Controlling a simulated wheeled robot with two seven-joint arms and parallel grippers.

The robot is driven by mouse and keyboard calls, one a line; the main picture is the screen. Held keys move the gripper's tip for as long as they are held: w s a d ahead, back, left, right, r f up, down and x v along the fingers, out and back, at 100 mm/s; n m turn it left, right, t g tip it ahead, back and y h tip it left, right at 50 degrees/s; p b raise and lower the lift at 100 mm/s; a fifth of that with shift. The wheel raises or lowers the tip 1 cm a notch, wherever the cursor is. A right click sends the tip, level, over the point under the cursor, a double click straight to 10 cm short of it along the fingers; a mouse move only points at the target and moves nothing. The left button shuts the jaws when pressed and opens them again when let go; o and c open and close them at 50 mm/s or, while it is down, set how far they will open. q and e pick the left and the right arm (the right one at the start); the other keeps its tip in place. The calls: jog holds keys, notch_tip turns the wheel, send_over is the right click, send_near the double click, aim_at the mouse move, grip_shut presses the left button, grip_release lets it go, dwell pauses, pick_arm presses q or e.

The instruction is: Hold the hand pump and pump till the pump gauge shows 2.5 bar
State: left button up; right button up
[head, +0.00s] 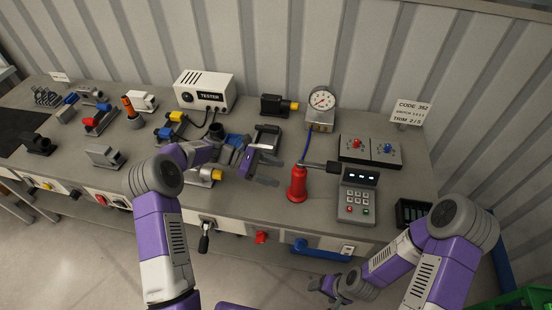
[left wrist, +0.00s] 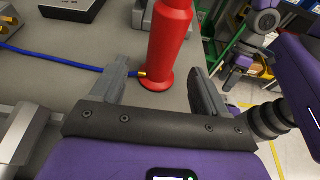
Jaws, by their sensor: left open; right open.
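The red hand pump (head: 297,188) stands upright near the bench's front edge, with a black handle (head: 318,168) at its top. A blue hose (head: 307,146) runs from it toward the round pump gauge (head: 321,99) at the back; I cannot read its value. My left gripper (head: 277,171) is open, just left of the pump. In the left wrist view the pump (left wrist: 170,40) rises between the open fingers (left wrist: 160,72), near their tips, with gaps on both sides. The pump's top is cut off there. My right gripper (head: 330,289) is open and empty, low in front of the bench.
A white tester (head: 205,91) and several fittings crowd the left. A blue handle (head: 320,251) juts from the bench front below the pump.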

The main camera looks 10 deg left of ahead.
aim_at(299, 183)
pick_arm(q)
jog(key=shift+d+f, duration=0.2)
jog(key=shift+d, duration=0.2)
jog(key=x, duration=0.2)
jog(key=b+x, duration=0.1)
jog(key=x, duration=0.4)
jog(key=shift+s+r+b, duration=0.1)
jog(key=shift+s+b, duration=0.2)
jog(key=shift+b, duration=0.1)
jog(key=shift+d, duration=0.65)
pick_arm(e)
jog(key=shift+s+f, duration=0.2)
jog(key=shift+f, duration=0.7)
pick_arm(q)
jog(key=c, duration=1)
pick_arm(e)
jog(key=shift+c, duration=0.4)
